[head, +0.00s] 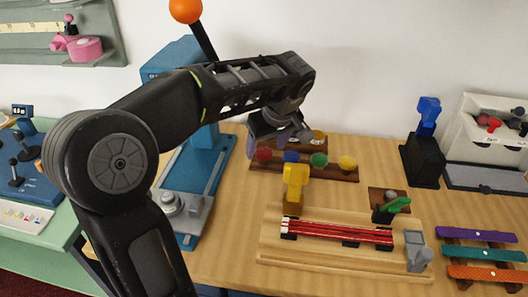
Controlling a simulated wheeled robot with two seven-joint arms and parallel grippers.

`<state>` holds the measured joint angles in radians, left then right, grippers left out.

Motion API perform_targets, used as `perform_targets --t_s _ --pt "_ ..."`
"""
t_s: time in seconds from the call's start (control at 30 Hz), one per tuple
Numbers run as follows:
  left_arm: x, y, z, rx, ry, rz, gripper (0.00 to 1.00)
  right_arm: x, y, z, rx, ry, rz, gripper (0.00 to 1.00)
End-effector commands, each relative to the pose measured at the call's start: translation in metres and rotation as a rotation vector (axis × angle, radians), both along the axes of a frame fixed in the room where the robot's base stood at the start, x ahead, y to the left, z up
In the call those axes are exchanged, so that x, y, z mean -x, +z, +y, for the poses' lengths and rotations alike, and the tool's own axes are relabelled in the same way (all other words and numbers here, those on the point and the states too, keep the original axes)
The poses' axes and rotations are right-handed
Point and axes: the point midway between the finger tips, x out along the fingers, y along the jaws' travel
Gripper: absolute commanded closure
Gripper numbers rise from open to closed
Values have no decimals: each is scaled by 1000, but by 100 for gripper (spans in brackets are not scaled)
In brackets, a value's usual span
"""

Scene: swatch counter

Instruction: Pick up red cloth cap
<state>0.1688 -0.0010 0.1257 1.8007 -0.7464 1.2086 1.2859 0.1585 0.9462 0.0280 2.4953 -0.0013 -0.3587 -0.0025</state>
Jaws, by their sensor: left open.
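A small red cap (264,154), which seems to be the red cloth cap, sits at the left end of the front row on a stepped wooden rack (304,174). A blue cap (291,157), a green cap (319,160) and a yellow cap (347,163) stand to its right in the same row. My left gripper (288,140) hangs above the back of the rack, up and to the right of the red cap, open. It hides part of the rack's back row. I cannot tell whether it touches anything there. My right gripper is out of view.
A wooden tray (275,250) with red-and-white strips and a yellow clamp (295,183) lies in front of the rack. A blue machine (205,160) stands left, partly behind my arm. A black block with a blue tool (428,115) stands right. Bare counter shows between rack and block.

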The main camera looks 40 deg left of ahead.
Motion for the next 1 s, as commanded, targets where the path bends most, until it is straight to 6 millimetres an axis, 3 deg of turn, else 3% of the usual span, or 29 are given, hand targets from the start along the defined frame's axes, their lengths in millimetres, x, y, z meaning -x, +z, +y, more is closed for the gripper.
perform_targets --t_s 0.13,0.67,1.0 --pt "-1 -9 3 0 0 0 34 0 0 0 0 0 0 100" --pt "-1 -8 3 0 0 -1 34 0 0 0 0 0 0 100" --pt "-1 -8 3 0 0 -1 59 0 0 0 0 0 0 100"
